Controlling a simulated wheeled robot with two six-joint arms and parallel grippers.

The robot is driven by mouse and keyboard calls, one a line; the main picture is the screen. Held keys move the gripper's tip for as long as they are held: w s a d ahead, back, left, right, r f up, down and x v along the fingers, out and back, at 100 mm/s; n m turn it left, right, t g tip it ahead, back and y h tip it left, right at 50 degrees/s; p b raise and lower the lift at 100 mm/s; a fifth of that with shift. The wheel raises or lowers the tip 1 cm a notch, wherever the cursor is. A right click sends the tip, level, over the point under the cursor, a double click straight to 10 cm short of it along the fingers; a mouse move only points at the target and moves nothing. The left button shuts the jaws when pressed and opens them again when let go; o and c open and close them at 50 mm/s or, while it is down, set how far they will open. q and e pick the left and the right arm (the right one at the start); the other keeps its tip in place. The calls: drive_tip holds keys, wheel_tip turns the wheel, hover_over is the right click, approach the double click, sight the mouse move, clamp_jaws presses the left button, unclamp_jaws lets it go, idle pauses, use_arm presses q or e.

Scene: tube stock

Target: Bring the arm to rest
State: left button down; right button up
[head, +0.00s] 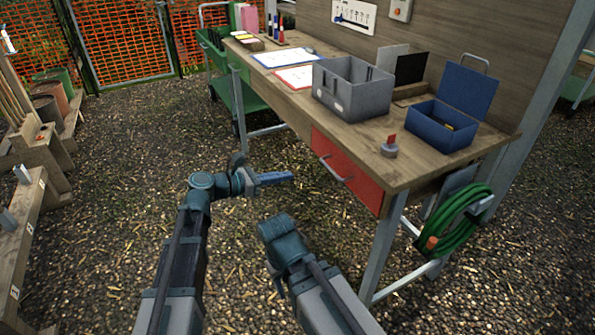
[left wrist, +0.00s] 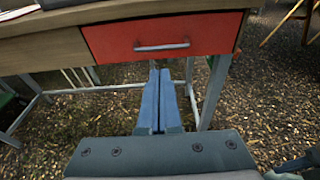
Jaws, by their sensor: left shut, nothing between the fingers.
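My left gripper (head: 290,176) is in front of the workbench, over the gravel, pointing right toward the bench's red drawer (head: 345,168). It is shut and empty. In the left wrist view its two blue fingers (left wrist: 160,75) lie side by side, below the closed red drawer (left wrist: 165,36), with nothing between them. They look apart from the bench. My right arm comes in at the bottom centre and its bent blue-green joint shows, but its gripper is not seen.
The wooden workbench (head: 400,170) carries a grey crate (head: 352,90), an open blue box (head: 440,126), clipboards and a small grey piece with a red top (head: 389,146). A green hose (head: 455,222) hangs at its right end. Gravel left of my arms is clear; timber racks stand far left.

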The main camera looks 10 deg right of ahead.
use_arm(q)
drive_tip(key=shift+s+a+r, duration=0.1)
drive_tip(key=shift+s+a, duration=0.15)
drive_tip(key=shift+a, duration=0.45)
drive_tip(key=s+a+f+m+g+y, duration=0.2)
drive_tip(key=s+a+f+m+y, duration=0.6)
drive_tip(key=a+m, duration=0.3)
drive_tip(key=s+a+f+m+g+y, duration=0.2)
drive_tip(key=s+a+f+m+y, duration=0.4)
drive_tip(key=s+a+f+m, duration=0.35)
drive_tip(key=s+d+r+m+p, duration=0.1)
drive_tip(key=d+r+p, duration=0.1)
drive_tip(key=r+p, duration=0.6)
drive_tip(key=s+d+r+m+y+p, duration=0.1)
drive_tip(key=s+d+r+m+p, duration=0.1)
drive_tip(key=r+p, duration=0.6)
drive_tip(key=s+d+r+m+g+y+p, duration=0.1)
drive_tip(key=d+r+p, duration=0.3)
drive_tip(key=r+p, duration=0.5)
drive_tip(key=shift+s+d+m, duration=0.15)
drive_tip(key=shift+s+m, duration=0.35)
drive_tip(key=shift+m, duration=0.05)
